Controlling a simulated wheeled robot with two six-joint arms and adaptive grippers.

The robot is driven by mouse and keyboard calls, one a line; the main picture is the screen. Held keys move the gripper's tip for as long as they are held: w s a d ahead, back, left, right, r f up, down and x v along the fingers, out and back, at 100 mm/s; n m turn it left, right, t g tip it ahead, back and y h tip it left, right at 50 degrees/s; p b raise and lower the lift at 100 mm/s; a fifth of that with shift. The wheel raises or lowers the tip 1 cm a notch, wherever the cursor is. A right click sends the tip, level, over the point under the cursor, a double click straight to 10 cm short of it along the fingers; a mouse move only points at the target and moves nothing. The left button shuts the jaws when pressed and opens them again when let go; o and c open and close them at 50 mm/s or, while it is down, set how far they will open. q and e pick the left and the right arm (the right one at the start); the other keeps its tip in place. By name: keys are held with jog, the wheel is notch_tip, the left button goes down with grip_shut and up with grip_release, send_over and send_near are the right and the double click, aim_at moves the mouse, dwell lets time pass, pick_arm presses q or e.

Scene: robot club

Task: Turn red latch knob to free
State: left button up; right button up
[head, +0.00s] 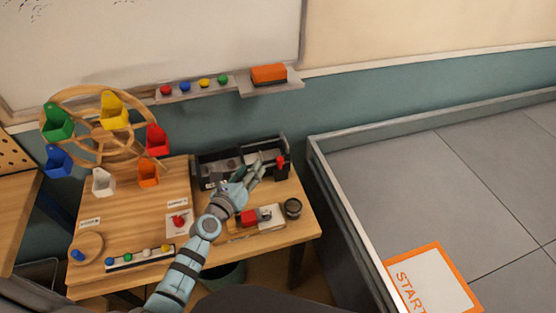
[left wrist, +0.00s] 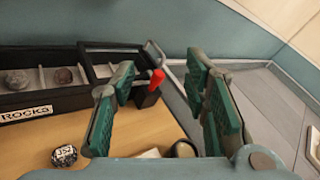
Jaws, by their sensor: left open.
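A red knob (head: 179,220) sits on a small white plate on the wooden table, left of my left forearm. Its setting is too small to read. A red upright handle (head: 280,160) stands at the right end of a black rock box; it also shows in the left wrist view (left wrist: 157,78). I cannot tell for certain which is the latch knob. My left gripper (head: 250,175) is open and empty in front of the box. In the left wrist view the red handle shows between its fingers (left wrist: 160,72), apparently beyond them. My right gripper is not in view.
A wooden wheel (head: 103,141) with coloured buckets stands at the table's back left. The black rock box (left wrist: 70,97) is at the back right. A walled grey floor area (head: 440,170) lies right.

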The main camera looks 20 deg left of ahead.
aim_at(279, 159)
pick_arm(q)
jog(key=w+d+f+m+g+b, duration=0.1)
jog(key=w+f+m+b, duration=0.1)
jog(key=w+f+b, duration=0.1)
jog(key=w+d+f+m+g+h+b, duration=0.1)
jog(key=w+d+f+m+b, duration=0.1)
jog(key=w, duration=0.3)
jog(key=w+d+f+m+g+b, duration=0.1)
jog(key=w+f+m+b, duration=0.1)
jog(key=w+f+b, duration=0.3)
jog(key=shift+w+d+f, duration=0.1)
jog(key=shift+d, duration=0.2)
jog(key=shift+w+d, duration=0.1)
jog(key=shift+w, duration=0.4)
jog(key=shift+r, duration=0.25)
